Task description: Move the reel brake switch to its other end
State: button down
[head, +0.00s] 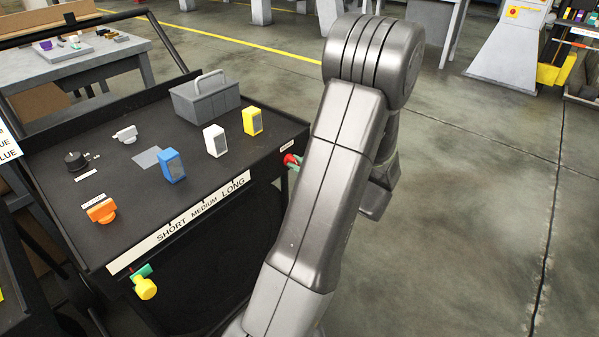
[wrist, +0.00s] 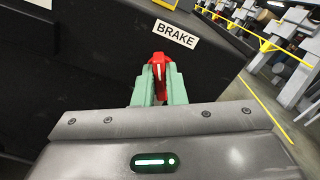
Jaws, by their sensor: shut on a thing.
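The reel brake switch (wrist: 158,68) is a red lever with a pale stripe, under a white BRAKE label (wrist: 176,33) on the dark side of the cart. In the wrist view my gripper (wrist: 156,84) has its two green fingers closed on either side of the red lever. In the head view the red switch (head: 291,160) shows at the cart's right edge, partly hidden by my arm. I cannot tell which end the switch is at.
The black cart top (head: 130,190) carries blue (head: 172,166), white (head: 215,141) and yellow (head: 252,121) blocks, a grey basket (head: 206,97) and an orange knob (head: 101,210). A yellow knob (head: 145,288) sticks out at its front left. Open floor lies to the right.

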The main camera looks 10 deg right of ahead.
jog(key=shift+n+b, duration=0.45)
jog(key=shift+n, duration=0.15)
jog(key=c, duration=1.5)
grip_release()
jog(key=p+v, duration=0.1)
jog(key=v, duration=1.2)
jog(key=shift+s+d+p, duration=0.2)
jog(key=shift+s+p, duration=0.1)
jog(key=shift+s, duration=0.05)
jog(key=b+x, duration=0.1)
jog(key=x, duration=1.3)
jog(key=shift+b, duration=0.4)
jog(key=shift+s+d, duration=0.1)
